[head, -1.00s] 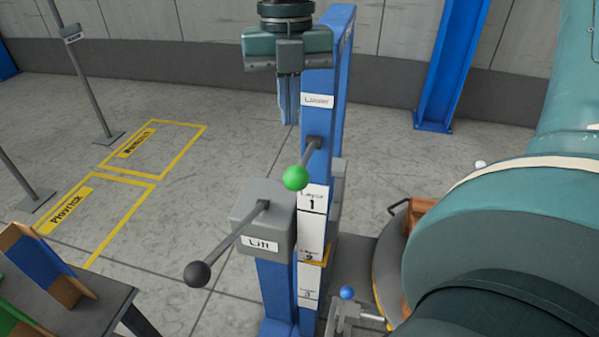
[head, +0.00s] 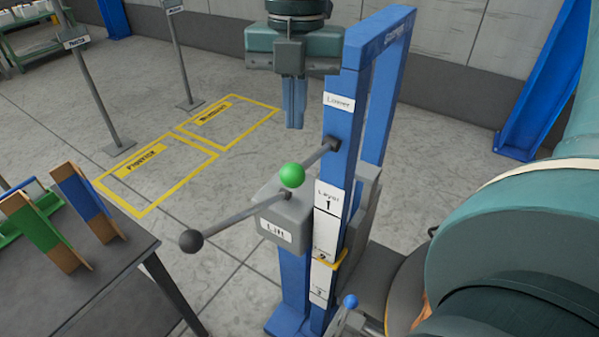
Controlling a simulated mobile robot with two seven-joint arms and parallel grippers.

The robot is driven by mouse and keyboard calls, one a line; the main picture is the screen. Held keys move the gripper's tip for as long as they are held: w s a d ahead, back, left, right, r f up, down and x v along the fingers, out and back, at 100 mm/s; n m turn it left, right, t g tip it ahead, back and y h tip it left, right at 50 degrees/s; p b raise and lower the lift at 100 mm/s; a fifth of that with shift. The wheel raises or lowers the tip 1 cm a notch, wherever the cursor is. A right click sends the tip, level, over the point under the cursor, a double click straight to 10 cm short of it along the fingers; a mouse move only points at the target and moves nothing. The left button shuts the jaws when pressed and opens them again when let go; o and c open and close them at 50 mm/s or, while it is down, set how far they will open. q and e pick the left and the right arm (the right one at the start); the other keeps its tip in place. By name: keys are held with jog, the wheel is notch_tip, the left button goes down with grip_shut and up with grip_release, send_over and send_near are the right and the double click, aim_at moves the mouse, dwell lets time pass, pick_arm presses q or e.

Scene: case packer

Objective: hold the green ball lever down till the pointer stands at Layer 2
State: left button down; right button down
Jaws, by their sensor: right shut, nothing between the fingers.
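The green ball (head: 292,175) sits on the end of a grey lever that comes out of the blue post (head: 345,125) below the "Lower" label (head: 339,101). My right gripper (head: 294,127) hangs fingers down above the ball, apart from it in the picture. Its fingers are together and hold nothing. The white scale (head: 327,235) on the post shows Layer 1 at the top, then 2 and a lower mark. A yellow pointer (head: 328,263) stands by the 2 mark; its exact alignment is hard to tell. My left gripper is not in view.
A black ball lever (head: 191,241) sticks out left from the grey "Lift" box (head: 284,217), close to the green ball. A blue ball (head: 350,301) is low at the right. A table (head: 110,275) with boxes stands at left. Yellow floor bays (head: 215,150) lie behind.

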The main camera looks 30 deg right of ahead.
aim_at(312, 157)
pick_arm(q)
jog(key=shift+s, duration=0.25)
pick_arm(e)
jog(key=shift+s, duration=0.1)
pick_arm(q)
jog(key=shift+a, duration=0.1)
pick_arm(e)
jog(key=shift+a, duration=0.1)
jog(key=f, duration=0.3)
jog(key=f+b, duration=0.1)
jog(key=f, duration=0.2)
jog(key=shift+s+a+f, duration=0.1)
jog(key=shift+s+a, duration=0.05)
jog(key=shift+a, duration=0.05)
jog(key=shift+f, duration=0.4)
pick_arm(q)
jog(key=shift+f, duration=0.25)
